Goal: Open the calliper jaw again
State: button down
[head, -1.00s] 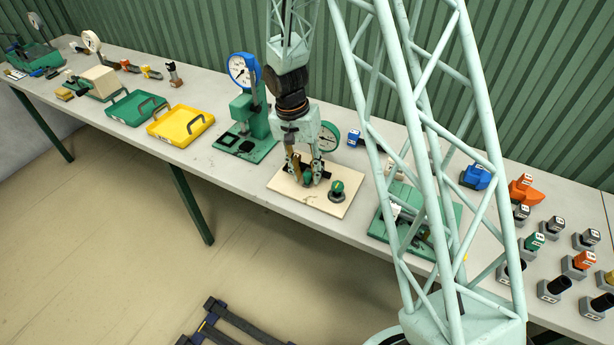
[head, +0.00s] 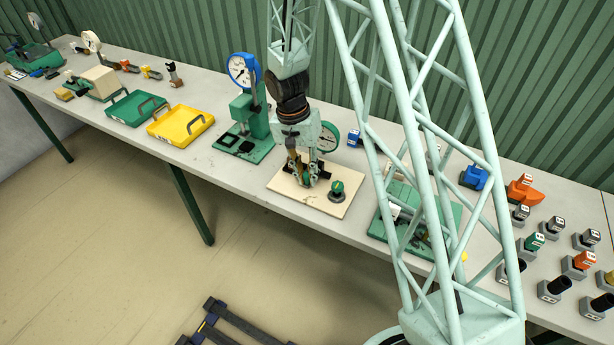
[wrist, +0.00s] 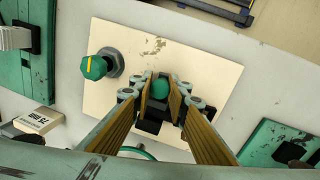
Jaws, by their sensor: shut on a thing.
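The calliper stands on a beige board (head: 325,204) on the bench. It has a green-rimmed dial (head: 330,136) behind my gripper, partly hidden, and dark jaw parts low on the board. A round green piece (wrist: 160,89) sits on the black jaw part (wrist: 148,127). My gripper (head: 303,178) reaches down over it, and in the wrist view its two fingers (wrist: 160,97) are shut on the green piece from both sides. A green knob with a yellow line (head: 337,188) stands apart on the board; it also shows in the wrist view (wrist: 95,67).
A green gauge stand with a blue-rimmed dial (head: 243,69) is left of the board, with a yellow tray (head: 181,124) and green tray (head: 136,107) beyond. A green fixture (head: 429,239) stands to the right, then several small blocks. The bench's front edge is close.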

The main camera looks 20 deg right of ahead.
jog(key=shift+s+a+b, duration=0.6)
jog(key=shift+a, duration=0.05)
jog(key=shift+s+a+b, duration=0.45)
jog(key=shift+s+a, duration=0.1)
jog(key=shift+s, duration=0.1)
jog(key=c, duration=2.5)
grip_release()
jog(key=shift+a, duration=0.25)
jog(key=shift+d, duration=0.15)
jog(key=shift+r, duration=0.1)
jog(key=shift+w+r, duration=0.1)
jog(key=shift+r, duration=0.5)
notch_tip(320, 180, up, 10)
jog(key=a, duration=0.1)
jog(key=shift+w+a+r, duration=0.2)
jog(key=shift+w+a, duration=0.05)
jog(key=shift+w, duration=0.2)
